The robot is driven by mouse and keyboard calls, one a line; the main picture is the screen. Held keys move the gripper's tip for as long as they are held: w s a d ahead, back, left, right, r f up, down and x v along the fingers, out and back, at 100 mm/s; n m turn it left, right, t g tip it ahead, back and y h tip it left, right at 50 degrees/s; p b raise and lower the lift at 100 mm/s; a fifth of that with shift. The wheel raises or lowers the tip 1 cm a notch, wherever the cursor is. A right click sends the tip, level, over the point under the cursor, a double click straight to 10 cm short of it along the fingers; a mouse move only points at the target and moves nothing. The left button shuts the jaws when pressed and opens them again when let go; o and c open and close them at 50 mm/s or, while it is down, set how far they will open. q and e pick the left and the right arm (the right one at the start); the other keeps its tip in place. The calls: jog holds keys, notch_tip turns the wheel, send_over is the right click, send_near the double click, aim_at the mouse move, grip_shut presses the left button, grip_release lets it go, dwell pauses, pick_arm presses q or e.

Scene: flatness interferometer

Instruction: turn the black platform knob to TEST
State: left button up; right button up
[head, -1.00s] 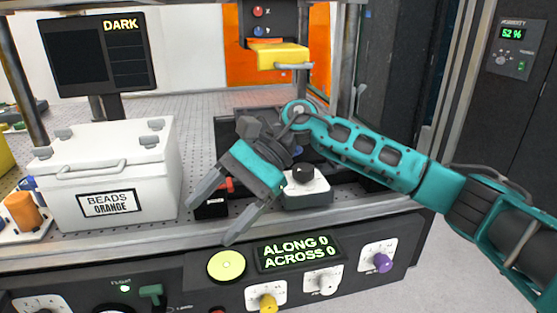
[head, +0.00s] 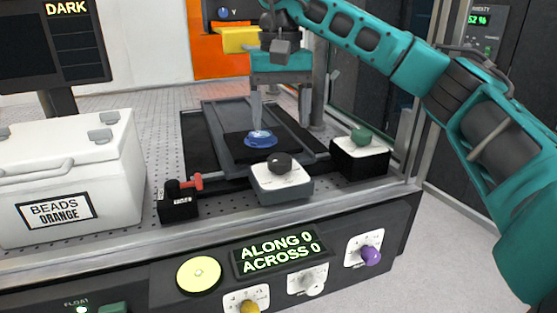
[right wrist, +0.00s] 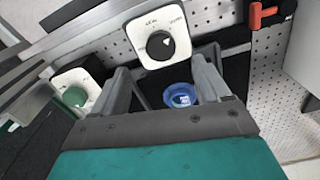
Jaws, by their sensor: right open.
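The black knob (head: 279,162) sits on a white plate on a small grey box (head: 283,192) at the front of the perforated deck. In the right wrist view the knob (right wrist: 160,45) shows a pale pointer mark; the small labels around it are too small to read surely. My right gripper (head: 281,112) is open and points down, behind and above the knob, over a blue round piece (head: 258,139). My left gripper is not in view.
A box with a green knob (head: 362,136) stands right of the black knob. A black block with a red lever (head: 184,184) stands to its left. The white beads case (head: 120,155) is farther left. Yellow, white and purple knobs (head: 371,255) line the front panel.

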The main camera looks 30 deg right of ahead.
aim_at(280, 158)
notch_tip(280, 158, down, 8)
jog(key=shift+f+b, duration=0.1)
jog(key=shift+b, duration=0.2)
jog(key=c, duration=1)
